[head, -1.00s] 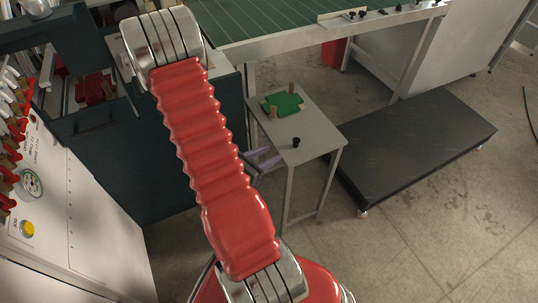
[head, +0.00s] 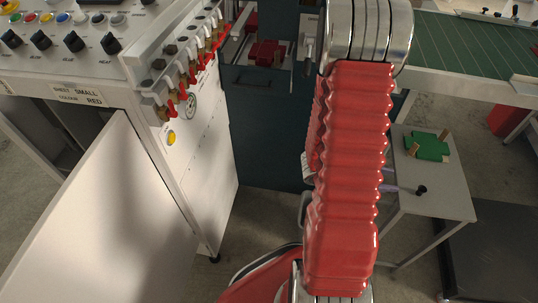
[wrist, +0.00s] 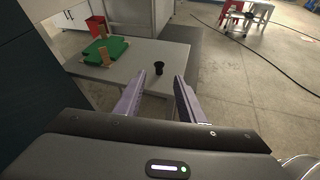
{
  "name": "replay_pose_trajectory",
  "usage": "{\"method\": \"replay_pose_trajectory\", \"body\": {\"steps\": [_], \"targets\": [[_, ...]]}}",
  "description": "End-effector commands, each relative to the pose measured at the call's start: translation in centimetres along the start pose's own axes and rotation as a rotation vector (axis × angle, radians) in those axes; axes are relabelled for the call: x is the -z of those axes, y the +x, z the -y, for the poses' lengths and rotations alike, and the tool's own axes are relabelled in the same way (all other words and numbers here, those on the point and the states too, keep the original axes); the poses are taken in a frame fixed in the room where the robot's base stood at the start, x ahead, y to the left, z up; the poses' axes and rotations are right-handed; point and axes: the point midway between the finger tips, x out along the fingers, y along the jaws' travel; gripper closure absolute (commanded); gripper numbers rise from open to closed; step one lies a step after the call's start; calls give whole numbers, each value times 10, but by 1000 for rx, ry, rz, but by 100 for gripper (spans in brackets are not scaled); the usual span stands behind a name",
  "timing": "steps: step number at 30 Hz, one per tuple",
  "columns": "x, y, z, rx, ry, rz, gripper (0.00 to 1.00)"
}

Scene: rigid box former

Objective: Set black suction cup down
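The black suction cup (head: 421,190) stands on the small light-grey table (head: 440,198), near its front part. In the wrist view the cup (wrist: 159,67) is upright on the table top, just beyond my fingertips and roughly in line with the gap between them. My gripper (wrist: 158,80) has two purple fingers, spread apart with nothing between them. In the head view my red-sleeved arm hides most of the gripper; only a bit of purple finger shows at the table's left side.
A green cross-shaped piece (head: 427,146) with wooden blocks lies farther back on the table. A dark low platform (head: 495,245) is at the right. A white control cabinet (head: 190,160) with an open door (head: 95,215) fills the left. Dark machine housing (head: 265,130) stands behind my arm.

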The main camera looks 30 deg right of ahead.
Motion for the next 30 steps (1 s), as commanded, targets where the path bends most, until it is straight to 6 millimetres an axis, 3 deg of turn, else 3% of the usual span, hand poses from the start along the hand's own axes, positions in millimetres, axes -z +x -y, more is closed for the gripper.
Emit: {"method": "replay_pose_trajectory", "body": {"steps": [3, 12, 30], "targets": [[-17, -23, -5, 24, 106, -15, 64], [-41, -82, -4, 99, 360, -107, 64], [-48, -220, 9, 242, 803, -504, 64]]}}
